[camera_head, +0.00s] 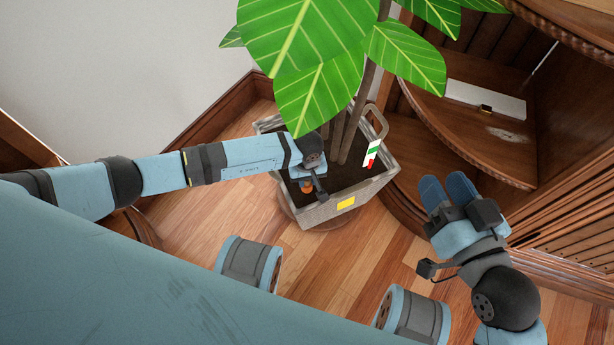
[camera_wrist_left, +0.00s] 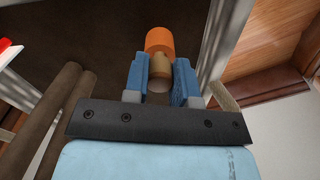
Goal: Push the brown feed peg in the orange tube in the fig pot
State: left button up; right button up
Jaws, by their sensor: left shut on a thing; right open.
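The grey fig pot (camera_head: 318,215) stands on the wooden floor, with dark soil, thin trunks and big green leaves. My left gripper (camera_head: 307,181) reaches over the soil inside the pot. In the left wrist view my left gripper (camera_wrist_left: 160,84) is shut on the brown feed peg (camera_wrist_left: 159,65), with a blue finger on each side. The orange tube (camera_wrist_left: 160,40) is at the peg's far end, in line with it; I cannot tell how deep the peg sits. A bit of orange tube (camera_head: 306,187) shows under the gripper in the head view. My right gripper (camera_head: 447,192) is open and empty, right of the pot.
A red, white and green marker (camera_head: 371,153) stands at the pot's right rim, beside a handle (camera_head: 377,120). A yellow label (camera_head: 346,203) is on the pot's front. A wooden corner shelf (camera_head: 470,125) with a white box (camera_head: 485,99) stands at the right. Leaves (camera_head: 310,60) hang above the pot.

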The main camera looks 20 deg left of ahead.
pick_arm(q)
jog(key=shift+f, duration=0.4)
pick_arm(e)
jog(key=shift+f, duration=0.6)
pick_arm(q)
jog(key=o, duration=1)
jog(key=shift+c, duration=0.2)
jog(key=o, duration=0.5)
pick_arm(e)
jog(key=shift+r, duration=0.2)
pick_arm(q)
jog(key=shift+r+p, duration=2.15)
jog(key=shift+r, duration=0.95)
pick_arm(e)
jog(key=shift+r, duration=2.3)
